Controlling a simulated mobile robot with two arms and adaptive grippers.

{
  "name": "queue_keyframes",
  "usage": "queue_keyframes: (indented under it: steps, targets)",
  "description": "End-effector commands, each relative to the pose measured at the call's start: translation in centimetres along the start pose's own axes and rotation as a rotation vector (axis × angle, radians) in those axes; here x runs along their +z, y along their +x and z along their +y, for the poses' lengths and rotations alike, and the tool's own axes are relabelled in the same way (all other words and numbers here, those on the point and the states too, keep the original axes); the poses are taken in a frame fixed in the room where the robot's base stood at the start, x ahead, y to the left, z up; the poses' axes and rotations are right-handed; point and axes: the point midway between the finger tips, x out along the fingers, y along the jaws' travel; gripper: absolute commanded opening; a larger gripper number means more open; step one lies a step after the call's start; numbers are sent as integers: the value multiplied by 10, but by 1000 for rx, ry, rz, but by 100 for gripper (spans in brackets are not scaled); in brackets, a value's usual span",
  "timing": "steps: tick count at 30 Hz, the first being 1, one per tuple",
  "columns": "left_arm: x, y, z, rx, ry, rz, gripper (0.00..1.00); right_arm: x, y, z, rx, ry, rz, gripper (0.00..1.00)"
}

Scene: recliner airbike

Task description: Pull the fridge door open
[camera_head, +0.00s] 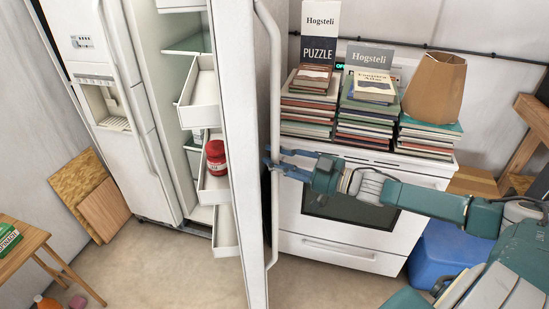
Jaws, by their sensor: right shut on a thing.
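The white fridge (138,110) stands at the left with its right-hand door (243,130) swung open toward me. The open compartment shows inside. Door bins (207,90) line the door's inner face, and a red jar (215,152) sits in one of them. A long vertical handle (276,80) runs along the door's outer face. My right gripper (276,165) reaches in from the right and is shut on this handle at about mid-height. The fridge's left door (98,60), with a dispenser, is closed. My left gripper is not in view.
A white stove (345,248) stands right of the door, with stacked books (370,115) and a brown lampshade (434,85) on top. A blue bin (440,255) stands at the right. A wooden table (25,245) and leaning boards (85,195) are at the left. The floor between is clear.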

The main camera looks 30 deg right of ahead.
Motion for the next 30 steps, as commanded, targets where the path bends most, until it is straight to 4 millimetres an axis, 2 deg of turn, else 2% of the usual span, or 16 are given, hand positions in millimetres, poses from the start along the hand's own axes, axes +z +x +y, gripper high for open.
queue_keyframes:
  steps: [1, 18, 19, 20, 30]
  targets:
    - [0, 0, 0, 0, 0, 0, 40, 6, -1, -3, -4, 5, -8, 0]
    - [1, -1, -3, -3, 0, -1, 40, 8, -1, -2, -4, 5, -12, 0]
    - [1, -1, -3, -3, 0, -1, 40, 8, -1, -2, -4, 5, -12, 28]
    - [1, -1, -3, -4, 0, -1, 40, 8, -1, -2, -4, 5, -12, 32]
    - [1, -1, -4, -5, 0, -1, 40, 4, 0, -1, -3, 3, -6, 32]
